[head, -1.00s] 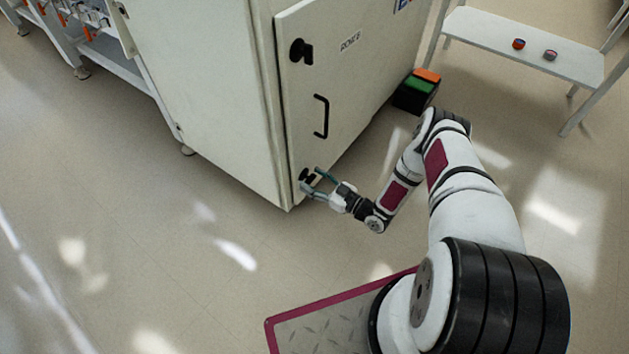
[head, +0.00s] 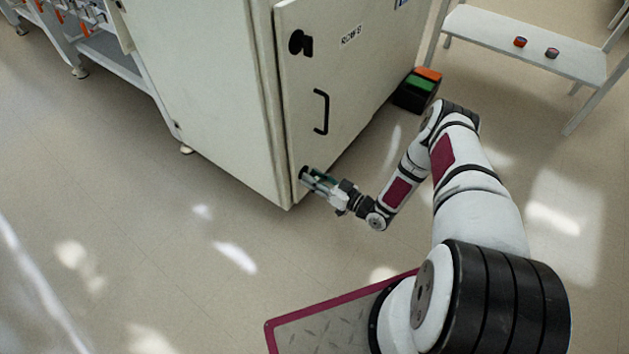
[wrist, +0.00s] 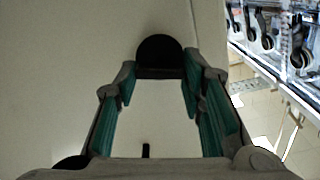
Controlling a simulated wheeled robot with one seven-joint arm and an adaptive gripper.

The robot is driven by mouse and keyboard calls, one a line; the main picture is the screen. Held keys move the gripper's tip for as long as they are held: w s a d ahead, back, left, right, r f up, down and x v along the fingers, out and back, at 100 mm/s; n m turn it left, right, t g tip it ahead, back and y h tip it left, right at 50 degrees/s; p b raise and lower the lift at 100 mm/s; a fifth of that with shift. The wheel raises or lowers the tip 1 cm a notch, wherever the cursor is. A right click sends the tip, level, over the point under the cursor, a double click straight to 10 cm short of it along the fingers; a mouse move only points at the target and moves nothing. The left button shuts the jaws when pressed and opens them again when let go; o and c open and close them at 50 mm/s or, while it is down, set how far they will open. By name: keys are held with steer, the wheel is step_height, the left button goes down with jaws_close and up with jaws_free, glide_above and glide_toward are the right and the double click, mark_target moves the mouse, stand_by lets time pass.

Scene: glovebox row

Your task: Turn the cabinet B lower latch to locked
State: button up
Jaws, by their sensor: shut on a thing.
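The cabinet marked ROW B (head: 235,90) stands at the centre-left of the head view, its door (head: 345,75) facing my arm. The lower latch (head: 303,172) is a small black knob near the door's bottom left corner. My gripper (head: 307,176) is at this latch, its fingers shut on it. In the wrist view the black latch (wrist: 159,54) shows as a round disc between the tips of the teal-padded fingers. The latch's handle is mostly hidden, so I cannot tell its angle. The upper latch (head: 299,43) is black, with its grip pointing down.
A black vertical handle (head: 321,112) sits mid-door. A black box with green and orange parts (head: 416,90) is on the floor beyond the door. A white bench (head: 520,42) carries two small round items. The floor (head: 200,270) in front is clear.

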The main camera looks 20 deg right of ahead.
steer(key=shift+d+f+m+b, duration=0.15)
steer(key=shift+m+b, duration=0.1)
steer(key=shift+m, duration=3.35)
steer(key=shift+a+f+m+b, duration=0.15)
steer(key=shift+m+b, duration=0.1)
steer(key=shift+m, duration=3.35)
steer(key=shift+d, duration=0.1)
steer(key=o, duration=1.2)
steer(key=shift+c, duration=0.2)
steer(key=v, duration=1.2)
